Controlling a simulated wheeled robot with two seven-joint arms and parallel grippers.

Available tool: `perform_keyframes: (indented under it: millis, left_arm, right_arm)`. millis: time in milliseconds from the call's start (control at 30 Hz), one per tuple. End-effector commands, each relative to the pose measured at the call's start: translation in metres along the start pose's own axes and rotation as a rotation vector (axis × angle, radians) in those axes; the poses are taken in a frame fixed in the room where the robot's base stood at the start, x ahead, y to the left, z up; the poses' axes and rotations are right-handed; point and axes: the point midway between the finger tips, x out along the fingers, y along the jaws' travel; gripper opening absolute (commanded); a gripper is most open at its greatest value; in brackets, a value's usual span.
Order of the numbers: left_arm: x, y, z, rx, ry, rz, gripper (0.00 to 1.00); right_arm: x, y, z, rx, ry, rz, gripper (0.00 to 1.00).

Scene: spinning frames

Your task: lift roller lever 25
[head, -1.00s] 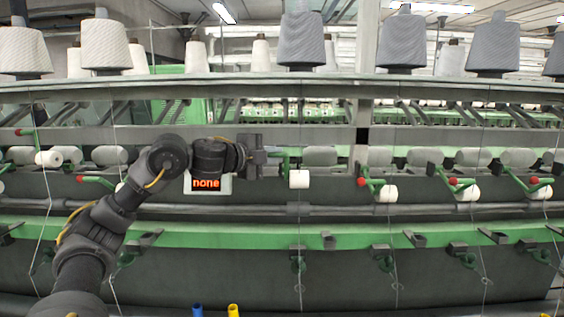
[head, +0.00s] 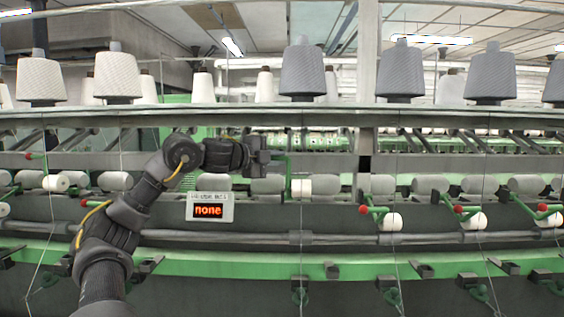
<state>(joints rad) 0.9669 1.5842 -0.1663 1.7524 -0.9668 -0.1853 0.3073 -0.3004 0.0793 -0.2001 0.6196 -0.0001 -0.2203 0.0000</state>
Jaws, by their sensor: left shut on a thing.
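My left gripper (head: 268,160) is near the middle of the head view, its arm coming in from the left. It is shut on the end of a green roller lever (head: 288,173). The lever stands about upright beside a white roller (head: 301,187), which sits higher than the neighbouring white rollers. The lever's tip is hidden by the gripper. I cannot read any number on the lever. My right gripper is not in view.
To the right, green levers with red knobs (head: 364,209) stick out beside white rollers (head: 391,222). A grey rail (head: 340,238) and a green beam (head: 360,270) run across below. Yarn cones (head: 302,72) stand on top.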

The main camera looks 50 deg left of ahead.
Motion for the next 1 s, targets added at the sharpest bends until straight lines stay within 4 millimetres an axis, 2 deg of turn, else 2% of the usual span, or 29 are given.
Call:
perform_keyframes:
  millis: [267,300,467,767,867,1000]
  left_arm:
    - [-0.002,-0.006,0.000,-0.003,0.000,-0.016,0.00]
    - [-0.002,-0.007,0.000,-0.003,0.000,-0.017,0.15]
    - [-0.002,-0.006,0.001,-0.003,-0.001,-0.015,0.35]
    - [-0.003,-0.003,0.001,-0.002,-0.001,-0.010,0.35]
    - [-0.011,-0.001,0.002,-0.001,-0.002,-0.011,0.35]
    - [-0.035,0.002,0.002,0.002,-0.003,-0.012,0.35]
  right_arm:
    - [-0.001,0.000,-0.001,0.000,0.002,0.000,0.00]
    - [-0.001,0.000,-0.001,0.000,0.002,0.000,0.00]
    - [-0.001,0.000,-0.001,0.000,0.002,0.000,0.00]
    - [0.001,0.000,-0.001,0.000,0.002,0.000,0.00]
    - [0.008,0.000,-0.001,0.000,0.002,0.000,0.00]
    - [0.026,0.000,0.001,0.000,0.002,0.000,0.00]
